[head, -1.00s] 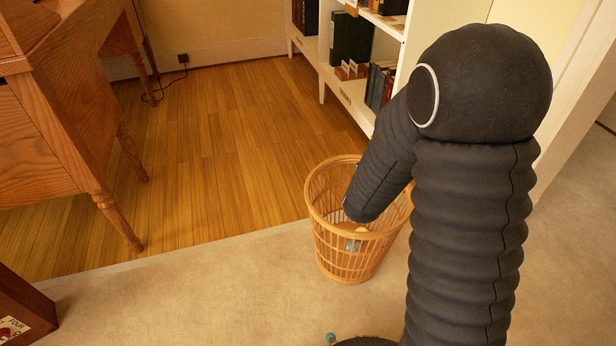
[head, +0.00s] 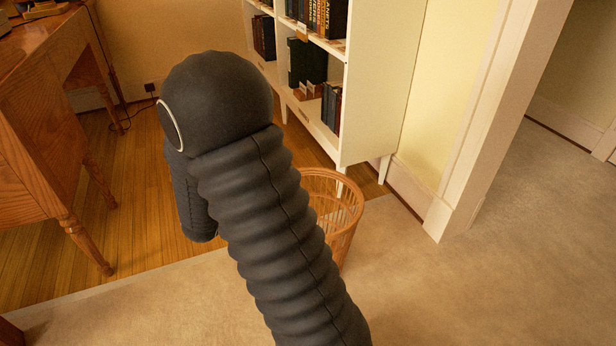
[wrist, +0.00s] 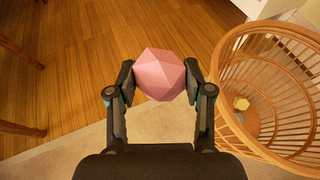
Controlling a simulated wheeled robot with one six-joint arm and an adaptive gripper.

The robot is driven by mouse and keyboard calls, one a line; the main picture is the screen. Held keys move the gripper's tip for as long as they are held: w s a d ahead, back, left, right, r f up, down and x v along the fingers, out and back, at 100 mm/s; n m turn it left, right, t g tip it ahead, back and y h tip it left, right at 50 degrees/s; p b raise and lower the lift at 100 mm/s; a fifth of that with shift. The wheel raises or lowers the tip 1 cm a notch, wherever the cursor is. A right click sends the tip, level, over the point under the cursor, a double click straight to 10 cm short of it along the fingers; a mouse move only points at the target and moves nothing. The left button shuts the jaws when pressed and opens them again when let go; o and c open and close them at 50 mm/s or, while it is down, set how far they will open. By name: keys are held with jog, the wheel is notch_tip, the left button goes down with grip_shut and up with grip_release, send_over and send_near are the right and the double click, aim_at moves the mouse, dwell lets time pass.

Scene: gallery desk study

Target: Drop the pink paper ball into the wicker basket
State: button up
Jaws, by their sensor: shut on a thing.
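The pink paper ball (wrist: 160,75) is a faceted pink lump held between the two fingers of my gripper (wrist: 160,82) in the wrist view. The fingers touch it on both sides. The wicker basket (wrist: 222,92) is to the right of the gripper in the wrist view, apart from the ball. In the head view the basket (head: 350,225) stands on the carpet, partly hidden behind my arm. The gripper and ball do not show in the head view.
A white bookcase (head: 365,100) with books stands behind the basket. A wooden desk (head: 35,140) with turned legs is at the left. A white door frame (head: 480,120) is at the right. The carpet (head: 480,290) right of the basket is clear.

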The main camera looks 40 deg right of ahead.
jog(key=s+d+r+m+g+h+p, duration=0.1)
jog(key=d+m+g+h+p, duration=0.15)
jog(key=d, duration=0.45)
jog(key=s+d+m+g+h+p, duration=0.1)
jog(key=d+m+g+h, duration=0.1)
jog(key=d+m+g, duration=0.3)
jog(key=s+d+f+m+g+p, duration=0.2)
jog(key=s+d+m+g+p, duration=0.1)
jog(key=s+d+m+g, duration=0.55)
notch_tip(320, 180, down, 6)
jog(key=d+n+b, duration=0.1)
jog(key=b, duration=0.2)
jog(key=shift+s+d+t+h+b, duration=0.35)
jog(key=shift+s+d+t+h, duration=0.05)
jog(key=shift+s+h, duration=0.05)
jog(key=shift+f, duration=0.1)
jog(key=o, duration=0.9)
jog(key=shift+a, duration=0.1)
jog(key=v, duration=1.2)
